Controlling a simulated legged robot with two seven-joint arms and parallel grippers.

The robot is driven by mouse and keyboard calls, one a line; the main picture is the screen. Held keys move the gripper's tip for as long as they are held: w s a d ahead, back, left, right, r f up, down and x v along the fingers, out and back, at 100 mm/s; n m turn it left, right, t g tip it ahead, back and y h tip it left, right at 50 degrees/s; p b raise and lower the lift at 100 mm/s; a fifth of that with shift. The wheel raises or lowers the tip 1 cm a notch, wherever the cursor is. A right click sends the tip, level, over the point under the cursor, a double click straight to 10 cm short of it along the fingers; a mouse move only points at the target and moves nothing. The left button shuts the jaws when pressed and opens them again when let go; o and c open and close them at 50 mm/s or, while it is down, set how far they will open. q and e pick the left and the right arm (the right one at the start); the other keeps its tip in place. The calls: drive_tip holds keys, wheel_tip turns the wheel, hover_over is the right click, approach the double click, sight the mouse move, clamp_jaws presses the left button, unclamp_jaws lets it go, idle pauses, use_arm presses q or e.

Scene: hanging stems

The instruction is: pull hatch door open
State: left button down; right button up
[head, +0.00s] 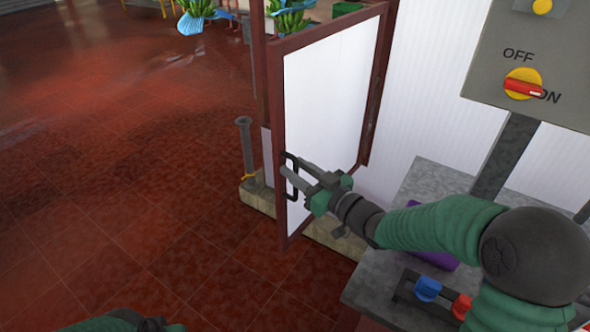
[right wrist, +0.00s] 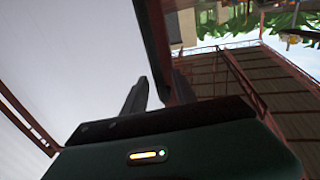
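The hatch door (head: 325,95) is a white panel in a dark red frame, standing ajar in the head view. A black loop handle (head: 290,160) sits on its near-left edge. My right gripper (head: 300,173) is at this handle, with its fingers apart and one finger overlapping the loop. I cannot tell how firmly they touch. In the right wrist view the two dark fingers (right wrist: 158,92) show a gap, with the dark red door frame (right wrist: 157,45) beyond. The handle is not clear there. Part of my left arm shows at the bottom left; its fingers are out of view.
A grey box with a red switch (head: 523,88) stands at the upper right. A grey table (head: 372,290) with blue and red knobs lies below my right arm. A short post (head: 246,145) stands on a curb behind the door. The red tiled floor at left is clear.

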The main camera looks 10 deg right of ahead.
drive_tip(key=shift+w+a, duration=0.2)
drive_tip(key=shift+w, duration=0.15)
clamp_jaws()
drive_tip(key=shift+r, duration=0.1)
idle(1.1)
